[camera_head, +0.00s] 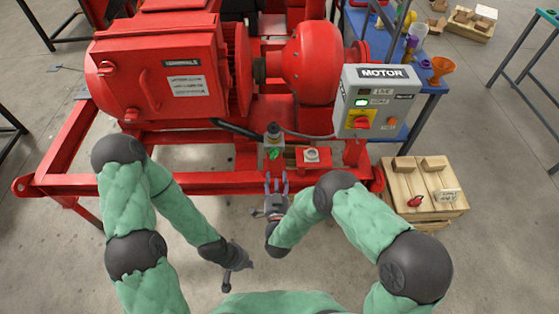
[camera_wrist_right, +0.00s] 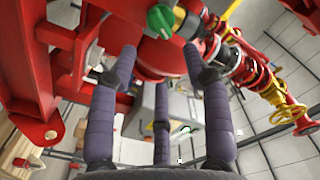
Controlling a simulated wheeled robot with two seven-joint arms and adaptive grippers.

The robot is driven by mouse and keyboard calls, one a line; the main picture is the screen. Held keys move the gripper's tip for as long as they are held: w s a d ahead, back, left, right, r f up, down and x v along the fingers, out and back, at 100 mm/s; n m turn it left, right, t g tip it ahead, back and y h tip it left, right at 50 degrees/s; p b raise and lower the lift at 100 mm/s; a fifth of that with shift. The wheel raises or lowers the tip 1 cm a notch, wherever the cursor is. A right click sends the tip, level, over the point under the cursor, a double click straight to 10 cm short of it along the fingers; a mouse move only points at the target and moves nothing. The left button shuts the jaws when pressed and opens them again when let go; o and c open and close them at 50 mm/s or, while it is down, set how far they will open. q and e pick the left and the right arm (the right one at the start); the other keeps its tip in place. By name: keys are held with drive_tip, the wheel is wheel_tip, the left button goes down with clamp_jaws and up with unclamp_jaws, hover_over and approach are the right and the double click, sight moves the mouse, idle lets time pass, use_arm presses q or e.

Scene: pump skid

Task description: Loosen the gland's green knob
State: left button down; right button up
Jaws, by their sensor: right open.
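The gland's green knob (camera_head: 274,153) sits on the front of the red skid, below a small grey fitting. In the right wrist view the green knob (camera_wrist_right: 161,20) is near the top, beyond the fingertips. My right gripper (camera_head: 277,180) is just below the knob in the head view, apart from it. Its fingers (camera_wrist_right: 160,60) are spread and hold nothing. My left gripper (camera_head: 238,272) hangs low in front of the skid, away from the knob; its finger opening is not clear.
A grey MOTOR box (camera_head: 378,100) with a lit green lamp and a red-yellow switch stands right of the knob. A grey-topped fitting (camera_head: 311,155) sits beside the knob. A wooden crate (camera_head: 428,206) is on the floor at right. Open floor lies before the skid.

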sight(274, 154)
drive_tip(key=w+b, duration=0.2)
drive_tip(key=w, duration=0.7)
clamp_jaws()
